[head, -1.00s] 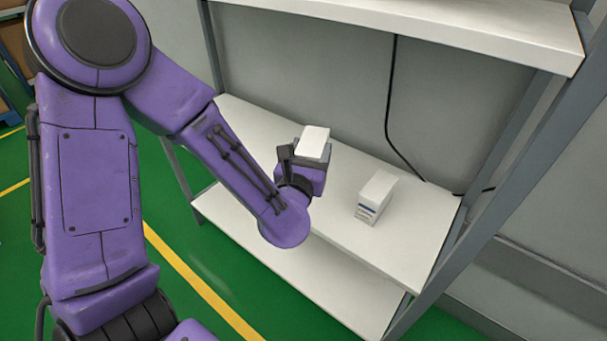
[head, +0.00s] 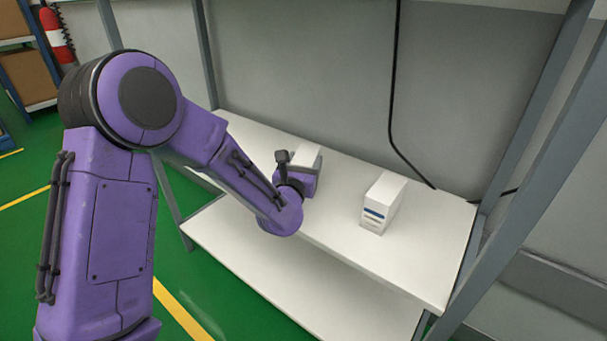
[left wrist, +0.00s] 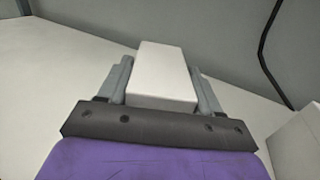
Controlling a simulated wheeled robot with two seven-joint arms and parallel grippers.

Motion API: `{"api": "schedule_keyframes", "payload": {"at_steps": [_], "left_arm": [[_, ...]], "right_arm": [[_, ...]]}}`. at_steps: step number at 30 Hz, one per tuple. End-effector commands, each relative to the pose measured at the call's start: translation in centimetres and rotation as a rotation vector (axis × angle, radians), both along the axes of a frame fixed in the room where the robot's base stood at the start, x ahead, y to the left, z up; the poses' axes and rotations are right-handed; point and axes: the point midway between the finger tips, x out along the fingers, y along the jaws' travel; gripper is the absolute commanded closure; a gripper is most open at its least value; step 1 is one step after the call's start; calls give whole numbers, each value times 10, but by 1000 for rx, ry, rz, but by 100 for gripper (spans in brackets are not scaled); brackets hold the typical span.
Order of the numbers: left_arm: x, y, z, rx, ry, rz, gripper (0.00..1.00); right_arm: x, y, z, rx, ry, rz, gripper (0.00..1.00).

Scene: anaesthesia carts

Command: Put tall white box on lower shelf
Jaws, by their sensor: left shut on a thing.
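My left gripper (head: 295,163) is over the middle shelf board. In the left wrist view its two fingers stand on either side of a white box (left wrist: 165,73) and are shut on it. The held box (head: 308,154) shows only in part in the head view, behind the gripper. I cannot tell whether it touches the board. A second white box (head: 383,204) with a blue label stripe stands upright on the same board to the right. Its edge also shows at the lower right of the left wrist view (left wrist: 297,147). The lower shelf (head: 290,280) is below and looks empty. My right gripper is not in view.
The middle board (head: 425,240) is otherwise bare. Grey uprights stand at the left (head: 207,60) and right (head: 530,130). A black cable (head: 393,110) hangs along the back wall. A green floor with yellow lines lies at the left.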

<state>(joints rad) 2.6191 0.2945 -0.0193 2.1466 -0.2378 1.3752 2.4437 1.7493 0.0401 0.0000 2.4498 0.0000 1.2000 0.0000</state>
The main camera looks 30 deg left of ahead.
Motion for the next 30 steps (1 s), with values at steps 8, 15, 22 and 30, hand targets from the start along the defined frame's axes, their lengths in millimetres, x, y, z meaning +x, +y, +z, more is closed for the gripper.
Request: {"api": "schedule_keyframes", "payload": {"at_steps": [8, 15, 22, 30], "left_arm": [[0, 0, -3, -1, -3, 1, 73], [0, 0, -4, -1, -1, 0, 11], [0, 0, -1, 0, -2, 0, 11], [-48, -16, -1, -5, -1, -2, 11]], "right_arm": [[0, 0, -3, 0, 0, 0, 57], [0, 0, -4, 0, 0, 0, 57], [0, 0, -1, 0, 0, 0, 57], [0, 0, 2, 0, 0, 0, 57]]}}
